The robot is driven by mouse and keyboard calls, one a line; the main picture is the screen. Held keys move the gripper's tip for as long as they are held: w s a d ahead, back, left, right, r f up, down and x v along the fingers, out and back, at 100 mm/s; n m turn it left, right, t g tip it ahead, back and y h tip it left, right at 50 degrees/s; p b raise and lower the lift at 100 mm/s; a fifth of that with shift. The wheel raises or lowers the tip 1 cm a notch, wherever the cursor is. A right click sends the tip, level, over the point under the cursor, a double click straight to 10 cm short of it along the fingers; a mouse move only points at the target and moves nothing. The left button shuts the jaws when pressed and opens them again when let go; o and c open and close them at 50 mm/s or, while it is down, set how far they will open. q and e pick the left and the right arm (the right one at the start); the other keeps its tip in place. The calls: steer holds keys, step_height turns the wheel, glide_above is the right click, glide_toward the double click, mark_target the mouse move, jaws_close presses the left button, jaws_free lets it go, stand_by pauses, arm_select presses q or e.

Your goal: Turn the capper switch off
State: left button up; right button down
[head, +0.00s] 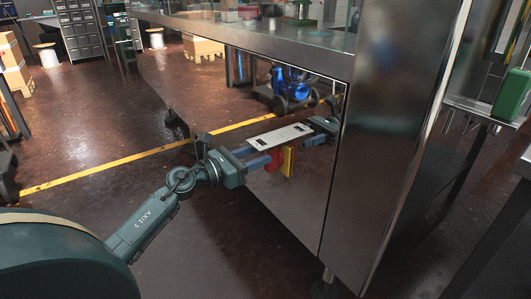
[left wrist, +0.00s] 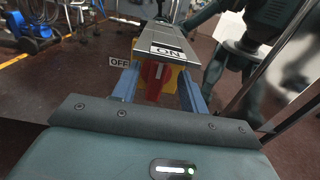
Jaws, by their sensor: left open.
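The capper switch has a red knob (head: 271,160) in front of a yellow plate (head: 288,161), on the side of the steel machine. In the left wrist view the red knob (left wrist: 152,84) has a white mark pointing up towards the ON label (left wrist: 168,51). The OFF label (left wrist: 119,62) is to the left. A grey hood (head: 275,138) juts out above the knob. My left gripper (head: 263,159) is open, its blue fingers on either side of the knob. I cannot tell if they touch it. My right gripper is not in view.
The shiny steel machine panel (head: 285,205) mirrors my arm and the room. A worktop edge (head: 260,35) overhangs the panel. A steel post (head: 395,120) stands to the right. The floor (head: 90,130) at left is open, crossed by a yellow line (head: 120,163).

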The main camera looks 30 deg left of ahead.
mark_target(266, 152)
arm_select(q)
steer(key=shift+x, duration=1.7)
steer(key=shift+c, duration=0.4)
jaws_close()
